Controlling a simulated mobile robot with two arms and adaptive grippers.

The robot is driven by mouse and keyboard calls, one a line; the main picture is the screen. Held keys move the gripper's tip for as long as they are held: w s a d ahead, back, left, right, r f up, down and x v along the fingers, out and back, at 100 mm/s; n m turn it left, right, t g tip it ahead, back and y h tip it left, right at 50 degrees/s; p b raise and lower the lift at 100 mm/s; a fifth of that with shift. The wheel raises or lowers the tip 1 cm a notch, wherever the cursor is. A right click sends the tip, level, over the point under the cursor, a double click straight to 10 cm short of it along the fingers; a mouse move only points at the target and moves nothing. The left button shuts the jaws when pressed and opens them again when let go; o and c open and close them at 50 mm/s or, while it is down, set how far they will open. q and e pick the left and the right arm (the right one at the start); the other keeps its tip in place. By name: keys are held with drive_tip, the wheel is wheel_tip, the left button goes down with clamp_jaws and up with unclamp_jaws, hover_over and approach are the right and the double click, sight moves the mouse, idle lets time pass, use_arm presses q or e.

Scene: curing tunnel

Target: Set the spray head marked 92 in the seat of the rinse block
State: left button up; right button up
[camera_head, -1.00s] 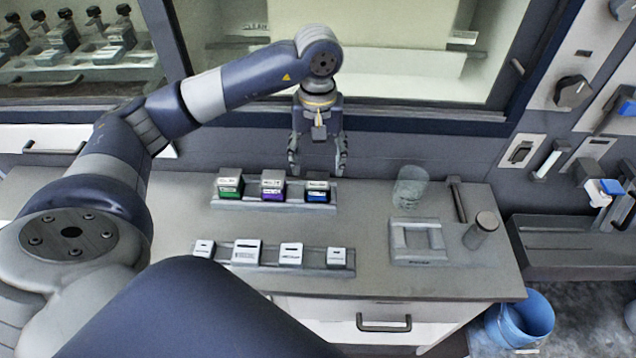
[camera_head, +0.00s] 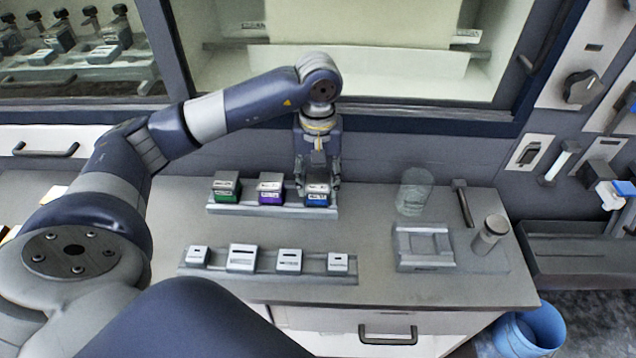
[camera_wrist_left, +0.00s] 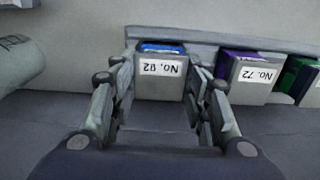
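The blue-banded spray head (camera_head: 317,198) stands at the right end of the back rack. In the left wrist view its label (camera_wrist_left: 161,68), upside down, appears to read No. 92. My left gripper (camera_head: 318,181) has come down over it from behind. In the left wrist view my gripper (camera_wrist_left: 161,76) is open, one finger on each side of the head; I cannot tell whether they touch it. The likely rinse block, a grey block with a recessed top (camera_head: 424,262), sits on the right of the counter; its seat looks empty. My right gripper is out of view.
A purple-banded head (camera_head: 270,191), labelled No. 72, and a green-banded head (camera_head: 227,188) share the back rack. A front rack (camera_head: 214,266) holds several white-topped blocks. A clear glass (camera_head: 414,192) and a capped cylinder (camera_head: 490,235) stand near the grey block.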

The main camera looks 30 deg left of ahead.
sight(318, 182)
use_arm(q)
drive_tip(key=c, duration=0.5)
drive_tip(key=shift+o, duration=0.2)
wheel_tip(318, 182, up, 6)
drive_tip(key=p, duration=0.3)
drive_tip(key=shift+r, duration=0.1)
drive_tip(key=shift+w, duration=0.1)
